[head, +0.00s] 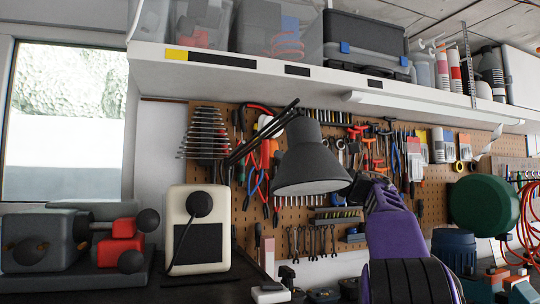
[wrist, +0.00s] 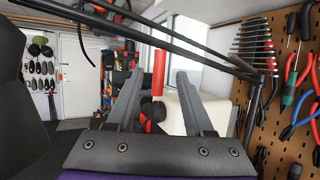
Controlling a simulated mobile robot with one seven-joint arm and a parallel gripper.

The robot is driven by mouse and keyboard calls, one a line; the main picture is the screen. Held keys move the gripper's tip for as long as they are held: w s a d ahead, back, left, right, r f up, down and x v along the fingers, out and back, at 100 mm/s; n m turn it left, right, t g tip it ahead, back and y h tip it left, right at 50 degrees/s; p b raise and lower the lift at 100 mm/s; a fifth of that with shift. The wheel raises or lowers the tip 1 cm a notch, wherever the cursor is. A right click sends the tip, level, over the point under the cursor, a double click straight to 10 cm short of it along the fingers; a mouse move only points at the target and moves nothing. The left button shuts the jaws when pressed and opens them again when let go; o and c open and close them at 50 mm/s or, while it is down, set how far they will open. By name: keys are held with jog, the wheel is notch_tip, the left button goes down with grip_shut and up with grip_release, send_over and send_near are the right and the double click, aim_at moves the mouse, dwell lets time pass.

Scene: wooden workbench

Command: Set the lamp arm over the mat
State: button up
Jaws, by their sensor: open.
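The lamp's dark grey shade (head: 311,160) hangs in mid-picture in the head view, opening downward. Its black arm (head: 262,134) runs from the shade's top down to the left. Black lamp bars (wrist: 180,44) cross the top of the wrist view, beyond and above my fingers. My gripper (head: 360,187) is just right of the shade's lower rim; whether it touches cannot be told. In the wrist view my gripper (wrist: 158,60) has its two fingers wide apart with nothing held between them. A dark surface (wrist: 10,70) at the left edge may be the shade. No mat is visible.
A cream box (head: 198,230) and a red-and-grey machine (head: 120,243) stand at left. A pegboard (head: 285,215) of tools is behind. A shelf (head: 240,66) with bins runs overhead. A green round object (head: 484,205) is at right.

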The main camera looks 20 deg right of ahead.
jog(key=v, duration=1.2)
jog(key=shift+b, duration=0.4)
